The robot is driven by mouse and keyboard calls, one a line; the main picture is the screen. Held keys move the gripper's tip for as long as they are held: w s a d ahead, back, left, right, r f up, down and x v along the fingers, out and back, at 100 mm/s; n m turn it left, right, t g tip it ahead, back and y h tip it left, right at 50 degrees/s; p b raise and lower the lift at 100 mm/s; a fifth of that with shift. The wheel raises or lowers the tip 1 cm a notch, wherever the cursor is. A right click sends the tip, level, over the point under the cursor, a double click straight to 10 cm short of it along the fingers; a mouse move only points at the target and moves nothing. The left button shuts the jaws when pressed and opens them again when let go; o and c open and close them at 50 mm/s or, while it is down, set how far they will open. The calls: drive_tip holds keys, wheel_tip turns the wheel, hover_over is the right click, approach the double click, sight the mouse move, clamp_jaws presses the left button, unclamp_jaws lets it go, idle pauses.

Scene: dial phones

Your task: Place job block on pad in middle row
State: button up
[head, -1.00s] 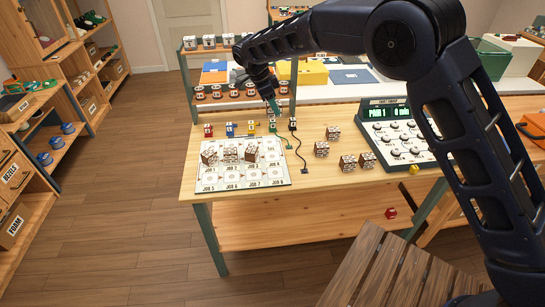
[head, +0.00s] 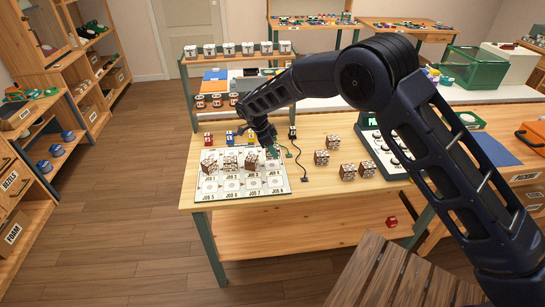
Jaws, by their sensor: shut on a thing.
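The pale mat (head: 200,197) with job-labelled pads lies at the left of the wooden table. Three brown-and-white job blocks sit in its upper row: a left one (head: 208,165), a middle one (head: 230,163) and a right one (head: 252,161). My gripper (head: 272,151) is low over the right end of that row, beside the right block. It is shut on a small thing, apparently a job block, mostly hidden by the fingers. I cannot tell whether it touches the pad. More job blocks stand loose right of the mat, one at the front (head: 347,171).
A red piece (head: 208,138), a blue piece (head: 229,137) and a yellow piece (head: 251,135) stand behind the mat. The grey-green console (head: 372,135) is partly behind my arm.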

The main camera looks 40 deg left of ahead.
drive_tip(key=shift+f, duration=2.15)
drive_tip(key=shift+f, duration=0.1)
drive_tip(key=o, duration=1)
drive_tip(key=v, duration=1.2)
